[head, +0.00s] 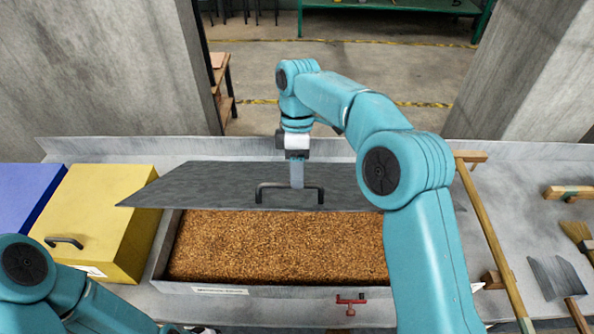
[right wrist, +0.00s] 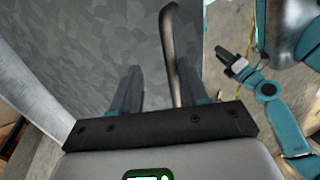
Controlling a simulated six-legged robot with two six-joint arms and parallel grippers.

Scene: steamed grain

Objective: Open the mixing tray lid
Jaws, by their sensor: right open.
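The mixing tray (head: 180,287) is a grey metal trough filled with brown grain (head: 275,245). Its flat grey lid (head: 190,190) sits above the back part, and the front part of the grain is uncovered. A dark bar handle (head: 262,192) stands on the lid. My right gripper (head: 297,186) points down at the handle and is open. In the right wrist view the handle (right wrist: 171,40) passes close to the right-hand finger of my right gripper (right wrist: 157,85). My left gripper (right wrist: 226,56) shows small in the right wrist view, its jaws unclear.
A yellow box (head: 105,205) with a handle and a blue box (head: 25,195) stand left of the tray. A red valve handle (head: 350,303) is at the tray's front. A long wooden pole (head: 490,235) and a brush (head: 577,232) lie to the right.

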